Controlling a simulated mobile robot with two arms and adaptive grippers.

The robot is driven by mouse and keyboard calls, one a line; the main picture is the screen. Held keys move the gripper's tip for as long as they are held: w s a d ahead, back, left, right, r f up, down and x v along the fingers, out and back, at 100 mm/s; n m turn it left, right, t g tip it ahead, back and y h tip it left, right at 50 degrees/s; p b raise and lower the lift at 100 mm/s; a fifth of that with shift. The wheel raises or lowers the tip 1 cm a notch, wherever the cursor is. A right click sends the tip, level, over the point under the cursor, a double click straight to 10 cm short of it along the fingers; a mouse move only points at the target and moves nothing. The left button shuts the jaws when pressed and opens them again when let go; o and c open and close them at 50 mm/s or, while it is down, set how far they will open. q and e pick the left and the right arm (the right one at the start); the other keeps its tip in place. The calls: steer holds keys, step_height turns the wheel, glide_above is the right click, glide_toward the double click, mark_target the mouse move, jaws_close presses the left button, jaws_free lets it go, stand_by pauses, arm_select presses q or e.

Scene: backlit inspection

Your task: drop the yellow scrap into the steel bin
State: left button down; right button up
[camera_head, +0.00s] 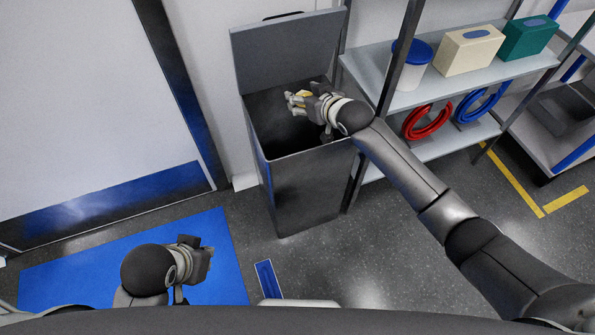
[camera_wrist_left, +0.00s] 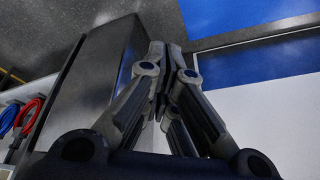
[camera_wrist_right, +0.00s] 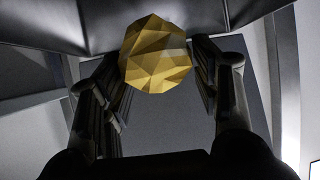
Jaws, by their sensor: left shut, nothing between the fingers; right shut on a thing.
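The yellow scrap (camera_wrist_right: 155,55) is a crumpled, faceted lump between the fingers of my right gripper (camera_wrist_right: 158,75) in the right wrist view. In the head view only a small part of the scrap (camera_head: 304,94) shows. My right gripper (camera_head: 297,101) is shut on it over the opening of the steel bin (camera_head: 310,190). The bin is a tall grey box with its lid (camera_head: 287,50) raised at the back. My left gripper (camera_head: 206,252) is shut and empty, low over the blue mat, well apart from the bin. Its closed fingers (camera_wrist_left: 160,60) show in the left wrist view.
A metal shelf (camera_head: 425,85) right of the bin holds a blue-lidded tub (camera_head: 411,65), a cream box (camera_head: 468,50), a green box (camera_head: 528,38), and red (camera_head: 427,122) and blue (camera_head: 482,103) coils. A blue mat (camera_head: 60,275) lies at left. The floor before the bin is mostly clear.

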steer(key=shift+f+b, duration=0.45)
steer(key=shift+f, duration=0.3)
arm_select(q)
steer(key=shift+w+d+f+t, duration=0.15)
steer(key=shift+w+t, duration=0.1)
steer(key=shift+w, duration=0.3)
steer(key=shift+w+d+f+t, duration=0.2)
steer(key=shift+w+t, duration=0.1)
steer(key=shift+w, duration=0.25)
steer(key=shift+w+d+f+t, duration=0.15)
steer(key=shift+w+t, duration=0.1)
steer(key=shift+w, duration=0.3)
arm_select(e)
steer(key=shift+f, duration=0.15)
steer(key=o, duration=0.8)
steer(key=v, duration=1.2)
steer(key=shift+f, duration=0.1)
